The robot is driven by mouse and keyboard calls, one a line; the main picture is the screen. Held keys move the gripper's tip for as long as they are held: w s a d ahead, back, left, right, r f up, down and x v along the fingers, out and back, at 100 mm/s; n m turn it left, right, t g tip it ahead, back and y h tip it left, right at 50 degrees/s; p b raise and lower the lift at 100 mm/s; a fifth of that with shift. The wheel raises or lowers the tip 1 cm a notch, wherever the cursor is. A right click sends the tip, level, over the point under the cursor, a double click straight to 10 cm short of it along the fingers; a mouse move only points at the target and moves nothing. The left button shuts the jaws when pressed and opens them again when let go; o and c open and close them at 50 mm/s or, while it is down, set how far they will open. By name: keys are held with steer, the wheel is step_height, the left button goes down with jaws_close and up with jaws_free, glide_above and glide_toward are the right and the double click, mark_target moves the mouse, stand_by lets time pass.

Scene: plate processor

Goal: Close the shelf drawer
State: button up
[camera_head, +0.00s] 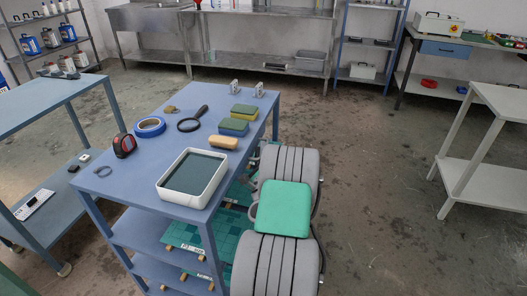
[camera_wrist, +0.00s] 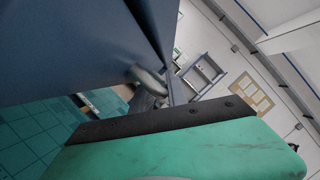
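A blue table (camera_head: 150,110) with shelves under its top stands in the middle of the head view. Below the top, teal grid-patterned surfaces (camera_head: 228,232) with small wooden blocks and labels show at its right side. I cannot tell which part is the drawer or how far it is out. My grey-and-green arm (camera_head: 284,210) is close beside the table's right side. In the wrist view, a green part of mine with a dark edge (camera_wrist: 190,150) fills the bottom, near a blue panel (camera_wrist: 70,45) and a teal grid surface (camera_wrist: 30,140). My fingertips are not distinguishable.
On the tabletop are a white tray (camera_head: 165,187), a magnifying glass (camera_head: 190,124), blue tape (camera_head: 150,127), a red tape measure (camera_head: 124,145) and sponges (camera_head: 233,127). Another blue table (camera_head: 40,98) stands left. A pale table (camera_head: 505,100) stands right. The floor between is clear.

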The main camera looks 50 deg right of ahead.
steer(key=shift+s+d, duration=0.1)
stand_by(0.3)
steer(key=shift+s+a+f+b, duration=0.15)
steer(key=shift+s+a+b, duration=0.1)
steer(key=shift+b, duration=0.15)
steer(key=b+v, duration=0.4)
steer(key=v, duration=0.3)
steer(key=shift+a, duration=0.1)
